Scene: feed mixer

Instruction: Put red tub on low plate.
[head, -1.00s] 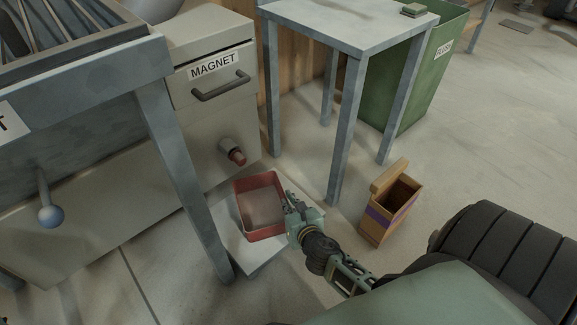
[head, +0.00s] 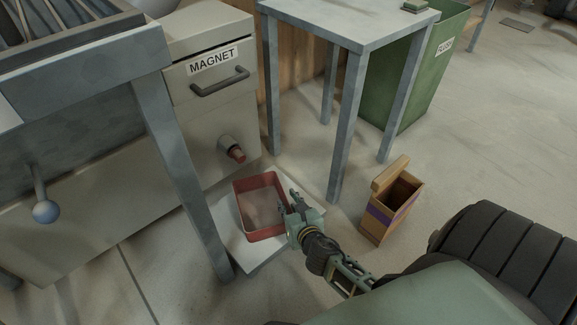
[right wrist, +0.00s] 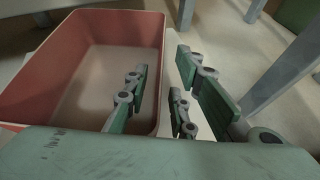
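The red tub (head: 261,234) is an open rectangular tub and sits upright on the pale low plate (head: 237,250) by the machine's foot. It looks empty. In the right wrist view the tub (right wrist: 98,28) fills the left side. My right gripper (head: 291,203) is at the tub's right wall, with its fingers spread. In the wrist view one finger is over the tub's inside and the others are outside, with the wall between them and gaps visible. My left gripper is not in view.
A grey machine leg (head: 183,185) stands close to the plate's left. A metal table (head: 347,25) stands behind, with a leg near my gripper. An open wooden box (head: 390,212) is on the floor to the right.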

